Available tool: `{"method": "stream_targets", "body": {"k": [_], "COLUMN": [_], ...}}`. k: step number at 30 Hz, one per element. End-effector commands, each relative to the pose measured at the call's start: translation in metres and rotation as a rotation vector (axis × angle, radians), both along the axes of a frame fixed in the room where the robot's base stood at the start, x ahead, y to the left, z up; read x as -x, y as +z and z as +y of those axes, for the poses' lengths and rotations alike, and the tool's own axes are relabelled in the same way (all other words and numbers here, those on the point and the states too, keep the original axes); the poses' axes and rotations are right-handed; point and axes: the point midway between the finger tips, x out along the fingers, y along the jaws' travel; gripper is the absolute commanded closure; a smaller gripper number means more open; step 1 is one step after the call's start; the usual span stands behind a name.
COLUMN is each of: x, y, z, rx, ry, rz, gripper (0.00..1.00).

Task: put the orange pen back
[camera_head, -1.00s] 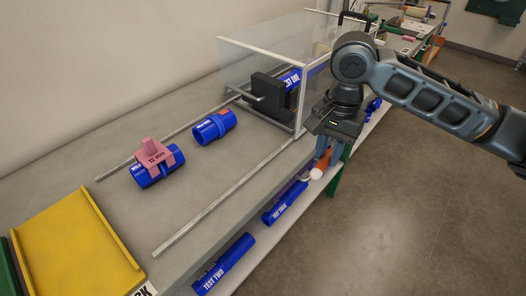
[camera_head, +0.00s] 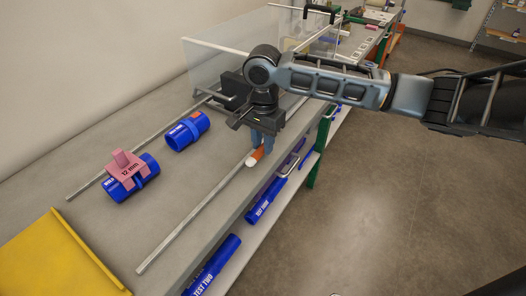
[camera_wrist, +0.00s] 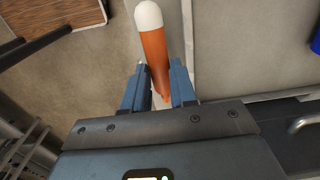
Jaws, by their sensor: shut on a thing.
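The orange pen (camera_head: 257,154) with a white rounded end is held in my gripper (camera_head: 262,139), over the cart top near the right-hand rail. In the wrist view the orange pen (camera_wrist: 156,50) stands out between the two blue-grey fingers of my gripper (camera_wrist: 160,88), white end away from the palm. The gripper is shut on it. The pen's other end is partly hidden between the fingers. I cannot tell how high above the top it is.
A yellow tray (camera_head: 50,262) is at lower left. A clear panel (camera_head: 215,66) stands behind. Blue test pipes (camera_head: 212,266) lie on the lower shelf.

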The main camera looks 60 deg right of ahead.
Motion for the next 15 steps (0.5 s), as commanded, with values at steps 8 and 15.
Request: {"method": "stream_targets", "body": {"k": [8,15], "x": [0.001,0.001], "y": [-0.034,-0.037], "z": [0.000,0.000], "rx": [-0.001,-0.001], "ry": [-0.001,0.001], "rz": [0.002,0.001], "gripper": [1.00,1.00]}}
